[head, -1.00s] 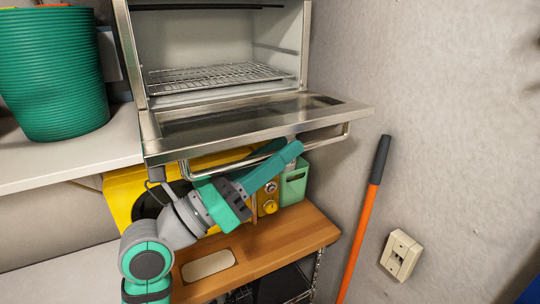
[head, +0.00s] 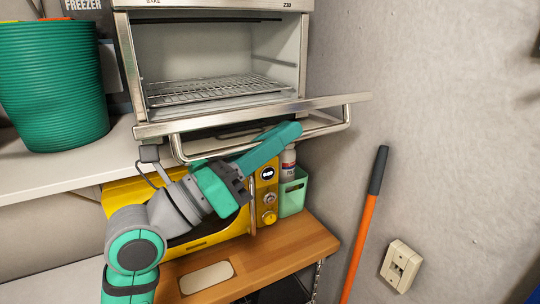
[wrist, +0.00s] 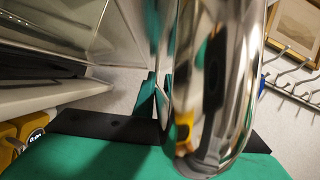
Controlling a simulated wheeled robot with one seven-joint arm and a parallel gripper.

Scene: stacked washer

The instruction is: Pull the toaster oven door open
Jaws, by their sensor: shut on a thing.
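The toaster oven (head: 218,50) is silver, with its front opening and wire rack in plain view. Its door (head: 250,115) is hinged down and lies near level, jutting out in front of the opening. The chrome door handle (head: 346,118) runs under the door's front edge; it fills the middle of the wrist view (wrist: 215,95). My gripper (head: 272,144), teal and grey, reaches up to the handle from below and is shut on it. The exact contact of the fingers is partly hidden in both views.
A yellow microwave (head: 190,255) stands below on a wooden shelf, with a green basket (head: 292,192) beside it. A green ribbed bin (head: 52,85) sits on the white shelf (head: 60,165) at left. An orange pole (head: 361,235) leans by the right wall.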

